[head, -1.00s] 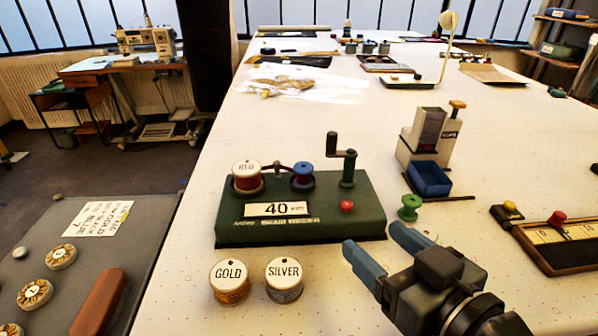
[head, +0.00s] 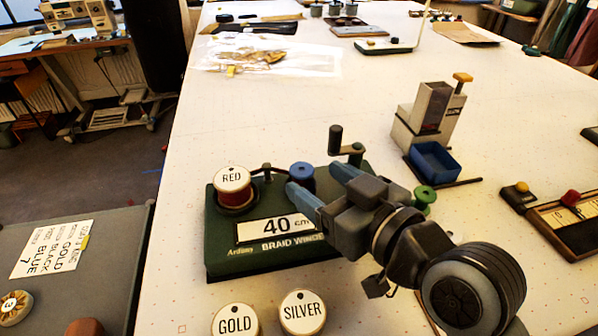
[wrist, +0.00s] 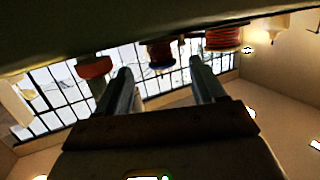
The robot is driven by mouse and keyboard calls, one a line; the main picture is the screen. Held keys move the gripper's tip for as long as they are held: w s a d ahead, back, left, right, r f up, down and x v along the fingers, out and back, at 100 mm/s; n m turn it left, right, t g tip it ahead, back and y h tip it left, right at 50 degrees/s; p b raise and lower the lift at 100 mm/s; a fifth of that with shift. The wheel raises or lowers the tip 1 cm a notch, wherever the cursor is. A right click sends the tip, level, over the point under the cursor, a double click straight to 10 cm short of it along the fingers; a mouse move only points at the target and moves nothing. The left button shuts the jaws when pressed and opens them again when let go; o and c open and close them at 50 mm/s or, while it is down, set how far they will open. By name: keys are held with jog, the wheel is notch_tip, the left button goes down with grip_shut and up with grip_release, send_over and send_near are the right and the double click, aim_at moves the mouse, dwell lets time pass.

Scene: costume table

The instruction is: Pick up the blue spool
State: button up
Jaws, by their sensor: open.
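The blue spool (head: 301,177) stands on the back of the dark green braid winder (head: 225,255), between the red spool and the crank. My gripper (head: 314,180) is open, its two blue-grey fingers reaching over the winder with the tips close to the blue spool. The left finger covers part of the spool's lower side in the head view. In the wrist view, which looks upside down, the blue spool (wrist: 160,55) lies between the two fingers (wrist: 161,80), near the tips. I cannot tell whether they touch it.
The red spool (head: 233,187) stands left of the blue one, and the crank (head: 345,148) rises to its right. Gold (head: 235,322) and silver (head: 302,312) spools stand in front. A green spool (head: 424,197) and a blue bin (head: 435,160) are to the right.

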aim_at(310, 177)
jog(key=p+x, duration=0.1)
jog(key=x, duration=0.4)
jog(key=shift+s+a+r, duration=0.1)
jog(key=shift+c, duration=0.2)
jog(key=c, duration=1.1)
